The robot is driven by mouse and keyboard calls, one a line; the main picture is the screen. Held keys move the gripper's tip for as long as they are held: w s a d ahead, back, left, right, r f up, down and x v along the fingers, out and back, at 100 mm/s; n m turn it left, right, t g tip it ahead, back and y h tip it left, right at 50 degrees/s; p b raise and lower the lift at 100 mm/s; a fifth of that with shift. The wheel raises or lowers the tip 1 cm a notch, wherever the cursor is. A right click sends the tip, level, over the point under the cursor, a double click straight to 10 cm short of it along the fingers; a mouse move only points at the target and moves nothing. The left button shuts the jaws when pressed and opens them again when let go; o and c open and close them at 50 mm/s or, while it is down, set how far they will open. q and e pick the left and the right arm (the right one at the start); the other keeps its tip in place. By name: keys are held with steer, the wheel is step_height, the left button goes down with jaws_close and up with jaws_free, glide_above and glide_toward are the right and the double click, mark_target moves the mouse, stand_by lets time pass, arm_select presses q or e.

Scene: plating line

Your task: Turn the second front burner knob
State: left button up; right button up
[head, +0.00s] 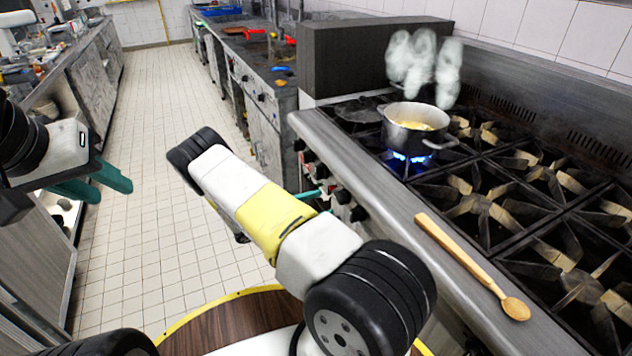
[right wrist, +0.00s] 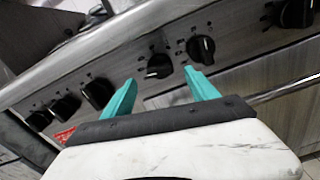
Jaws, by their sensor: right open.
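The stove front carries a row of black knobs. In the right wrist view one knob (right wrist: 158,66) lies ahead, between the lines of my right gripper's two teal fingertips (right wrist: 166,80). Another knob (right wrist: 200,48) is just right of it, and a third (right wrist: 97,93) is left of the left finger. My right gripper is open, with nothing between its fingers; I cannot tell if it touches a knob. In the head view its teal fingers (head: 318,192) show at the knob panel, partly hidden by my arm. My left gripper (head: 98,184) is at the far left, fingers apart and empty, away from the stove.
A steaming pot (head: 415,128) stands on a burner with a blue flame (head: 408,158). A wooden spoon (head: 470,265) lies on the stove's front ledge (head: 385,200). A handrail (right wrist: 285,90) runs below the knobs. The tiled aisle (head: 150,210) on the left is clear.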

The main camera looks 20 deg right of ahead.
mark_target(337, 199)
steer(key=shift+w+d+f, duration=0.1)
steer(key=shift+w+d, duration=0.1)
steer(key=shift+d, duration=1.75)
steer(key=shift+w+d+f, duration=0.1)
steer(key=shift+w+d, duration=0.05)
steer(key=shift+d, duration=1.75)
steer(key=shift+r, duration=0.1)
steer(key=c, duration=1.3)
